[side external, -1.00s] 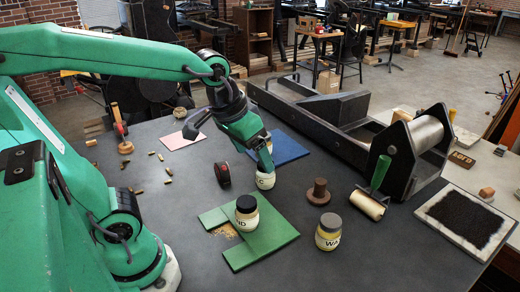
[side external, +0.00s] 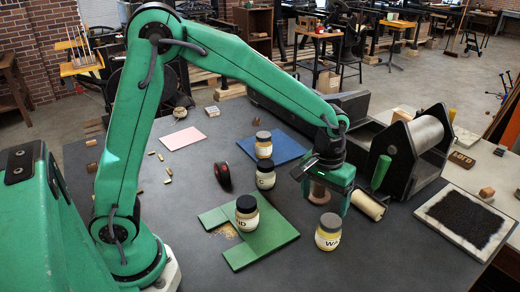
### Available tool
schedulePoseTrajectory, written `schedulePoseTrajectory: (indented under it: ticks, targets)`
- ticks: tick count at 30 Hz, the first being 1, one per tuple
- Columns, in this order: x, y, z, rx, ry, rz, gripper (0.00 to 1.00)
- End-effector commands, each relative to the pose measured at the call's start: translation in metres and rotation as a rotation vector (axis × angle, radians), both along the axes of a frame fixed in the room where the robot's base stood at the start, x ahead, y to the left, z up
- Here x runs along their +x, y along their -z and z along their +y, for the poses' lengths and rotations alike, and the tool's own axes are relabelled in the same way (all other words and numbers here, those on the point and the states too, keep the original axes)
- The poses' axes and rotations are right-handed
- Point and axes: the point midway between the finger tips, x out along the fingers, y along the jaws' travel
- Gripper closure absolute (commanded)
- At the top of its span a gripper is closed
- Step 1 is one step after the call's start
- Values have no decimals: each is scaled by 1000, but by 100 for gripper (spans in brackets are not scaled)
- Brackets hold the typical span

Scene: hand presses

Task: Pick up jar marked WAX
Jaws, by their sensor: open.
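The jar marked WAX (side external: 328,238) stands upright on the dark table, right of the green board. One finger hangs on the left and the other on the right. A brown spool (side external: 319,192) shows between the fingers; I cannot tell how near it is to them.
A jar marked "ND" (side external: 247,220) stands on the green board (side external: 275,233). A jar with a "C" (side external: 265,182) and another jar (side external: 263,150) stand behind. A roller (side external: 368,205) and the press (side external: 405,160) are right of my gripper. The table in front of the WAX jar is clear.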

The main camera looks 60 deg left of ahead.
Motion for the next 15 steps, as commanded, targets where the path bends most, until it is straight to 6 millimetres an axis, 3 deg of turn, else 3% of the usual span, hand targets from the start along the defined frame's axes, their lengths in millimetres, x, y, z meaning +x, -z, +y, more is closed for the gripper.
schedulePoseTrajectory:
  ticks: [6, 15]
  targets:
    - [11, 30, -17, 11, -24, 43, 19]
    - [13, 38, -21, 14, -33, 52, 19]
